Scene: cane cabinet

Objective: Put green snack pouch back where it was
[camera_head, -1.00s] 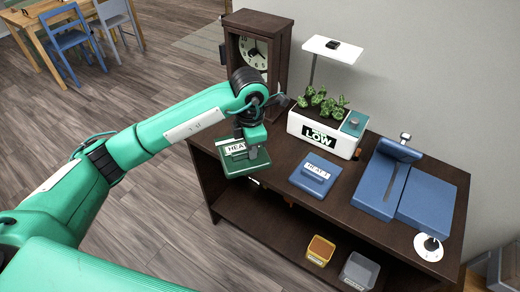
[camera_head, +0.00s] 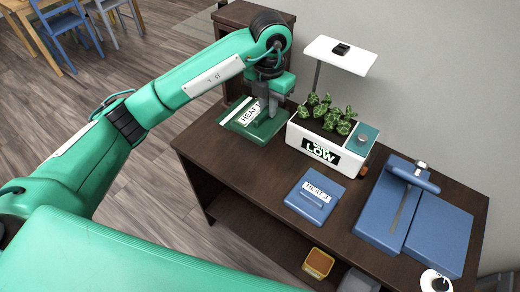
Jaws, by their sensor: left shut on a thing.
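The green snack pouch (camera_head: 240,117) is a flat dark green packet with a white label that reads HEAT. My left gripper (camera_head: 265,117) is shut on it, with the fingers pointing down. The pouch is over the left end of the dark cabinet top (camera_head: 228,158), in front of the clock and left of the white planter. I cannot tell whether it touches the top. My arm and gripper hide most of the clock and part of the pouch. My right gripper is not in view.
A blue pouch with a HEAT label (camera_head: 314,195) lies on the top at the middle. The white planter (camera_head: 320,152) marked LOW stands behind it. A blue device (camera_head: 388,211) stands at the right. A yellow container (camera_head: 318,263) is on the lower shelf.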

